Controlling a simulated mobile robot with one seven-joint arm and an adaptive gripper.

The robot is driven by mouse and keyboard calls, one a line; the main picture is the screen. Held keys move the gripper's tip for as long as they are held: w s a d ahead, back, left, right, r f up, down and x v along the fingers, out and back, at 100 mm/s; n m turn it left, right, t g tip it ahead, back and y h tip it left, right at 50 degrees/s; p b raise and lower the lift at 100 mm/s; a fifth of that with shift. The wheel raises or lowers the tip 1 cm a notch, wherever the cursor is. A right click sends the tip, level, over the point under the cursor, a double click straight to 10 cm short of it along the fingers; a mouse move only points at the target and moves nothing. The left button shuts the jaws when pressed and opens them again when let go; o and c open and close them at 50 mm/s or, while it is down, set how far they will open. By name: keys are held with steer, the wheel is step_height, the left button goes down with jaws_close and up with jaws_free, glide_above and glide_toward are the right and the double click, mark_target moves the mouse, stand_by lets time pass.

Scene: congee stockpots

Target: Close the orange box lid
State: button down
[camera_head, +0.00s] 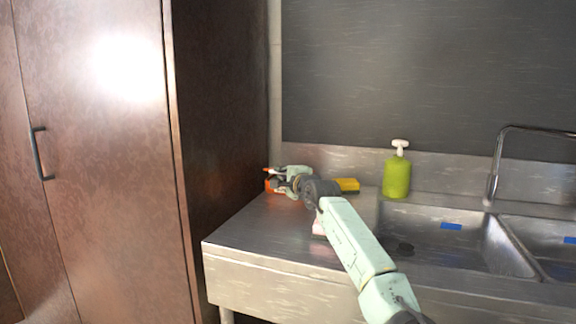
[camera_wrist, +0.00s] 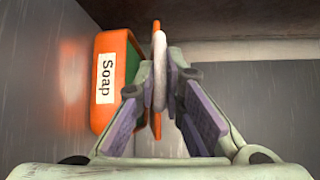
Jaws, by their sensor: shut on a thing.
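The orange box (camera_wrist: 112,50) stands left of my gripper in the wrist view, with a white "Soap" label on its side and a dark green inside showing. Its orange lid (camera_wrist: 156,115) stands open, seen nearly edge-on, with a pale rounded piece against its right side. My gripper (camera_wrist: 160,70) has its fingers on either side of the lid and is shut on it; the exact contact is partly hidden. In the head view my gripper (camera_head: 278,182) is at the counter's back left corner, hiding most of the orange box (camera_head: 268,185).
A yellow sponge (camera_head: 348,185) and a green pump bottle (camera_head: 396,176) stand along the back of the steel counter (camera_head: 262,228). A sink (camera_head: 440,232) with a faucet (camera_head: 495,165) lies to the right. A tall brown cabinet (camera_head: 225,130) rises close on the left.

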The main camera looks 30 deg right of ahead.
steer(key=shift+d+f, duration=0.3)
steer(key=shift+f, duration=0.3)
steer(key=c, duration=2.1)
jaws_free()
steer(key=shift+c, duration=0.2)
steer(key=shift+o, duration=0.9)
steer(key=shift+w+d+f, duration=0.15)
steer(key=shift+d+f, duration=0.05)
steer(key=shift+a+r, duration=0.2)
steer(key=shift+r, duration=0.05)
steer(key=s, duration=0.4)
steer(key=s+a, duration=0.1)
steer(key=s, duration=0.3)
steer(key=s+r, duration=0.1)
steer(key=s, duration=0.3)
steer(key=shift+a, duration=0.15)
steer(key=shift+c, duration=0.2)
